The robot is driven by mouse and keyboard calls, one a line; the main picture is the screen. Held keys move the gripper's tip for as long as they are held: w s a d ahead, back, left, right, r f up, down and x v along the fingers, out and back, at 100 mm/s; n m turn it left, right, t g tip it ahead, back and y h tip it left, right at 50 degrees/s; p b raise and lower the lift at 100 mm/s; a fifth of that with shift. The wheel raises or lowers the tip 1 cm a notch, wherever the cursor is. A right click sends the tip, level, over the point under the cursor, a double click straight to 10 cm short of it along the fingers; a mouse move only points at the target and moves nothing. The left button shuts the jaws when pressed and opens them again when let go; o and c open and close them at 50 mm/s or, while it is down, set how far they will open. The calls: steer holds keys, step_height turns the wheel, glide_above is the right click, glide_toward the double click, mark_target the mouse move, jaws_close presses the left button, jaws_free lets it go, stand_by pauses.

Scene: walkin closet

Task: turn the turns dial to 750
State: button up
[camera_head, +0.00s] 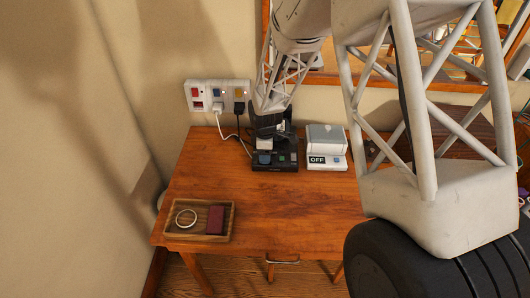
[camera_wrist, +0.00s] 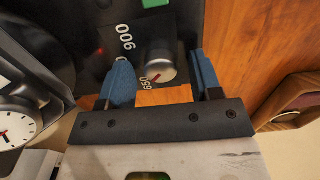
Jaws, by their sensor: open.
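The turns dial (camera_wrist: 161,62) is a silver round knob on a black panel in the wrist view. A red pointer line on it points down-left, towards the label 650 (camera_wrist: 147,84).
A white device marked OFF (camera_head: 326,163) stands right of the black one. A wooden tray (camera_head: 173,229) holds a ring and a dark red object at the front left. A socket panel (camera_head: 218,84) with cables is on the wall behind. The table's middle is clear.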

steer(key=shift+c, duration=0.2)
steer(key=c, duration=0.9)
steer(key=shift+m, duration=0.4)
steer(key=m, duration=0.3)
steer(key=shift+m, duration=2.5)
steer(key=o, duration=0.9)
